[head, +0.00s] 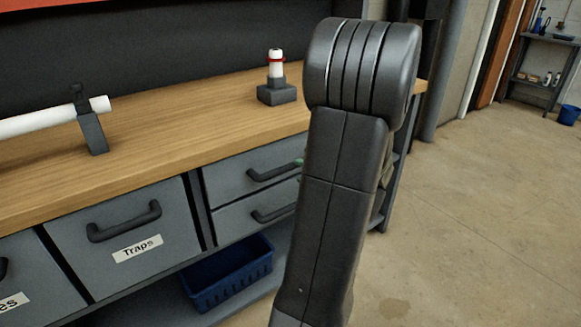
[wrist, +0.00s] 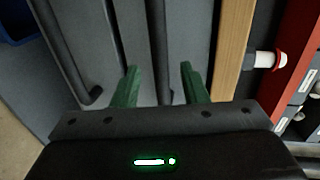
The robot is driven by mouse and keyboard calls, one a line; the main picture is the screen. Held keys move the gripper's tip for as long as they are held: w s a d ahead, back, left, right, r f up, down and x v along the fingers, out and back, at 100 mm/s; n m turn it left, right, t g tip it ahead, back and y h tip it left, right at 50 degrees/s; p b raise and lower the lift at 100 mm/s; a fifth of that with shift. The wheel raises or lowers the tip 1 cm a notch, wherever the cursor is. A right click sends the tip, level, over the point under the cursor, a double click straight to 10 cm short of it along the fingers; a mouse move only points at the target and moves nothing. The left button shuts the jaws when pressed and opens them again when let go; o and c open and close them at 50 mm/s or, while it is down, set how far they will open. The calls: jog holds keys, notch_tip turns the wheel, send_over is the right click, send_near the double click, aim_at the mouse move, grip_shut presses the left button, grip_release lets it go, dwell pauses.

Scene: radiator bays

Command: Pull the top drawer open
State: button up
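The top drawer (head: 232,172) is the upper of two stacked grey drawers at the right of the bench, and it looks shut. Its dark bar handle (head: 268,172) is partly hidden behind my arm. In the wrist view the handle (wrist: 158,45) runs between the two green fingers of my gripper (wrist: 158,80). The fingers are open, one on each side of the bar, with a visible gap on both sides. How deep the bar sits between them I cannot tell. In the head view only a bit of green fingertip shows beside the handle.
The lower drawer's handle (head: 268,214) is just below; it also shows in the wrist view (wrist: 65,50). The wooden worktop (head: 190,120) overhangs above. A "Traps" drawer (head: 120,270) is to the left. A blue crate (head: 228,275) sits beneath. Floor (head: 470,220) at right is clear.

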aim_at(293, 168)
jog(key=x, duration=0.6)
jog(key=shift+w+a, duration=0.1)
jog(key=shift+a, duration=0.05)
grip_shut()
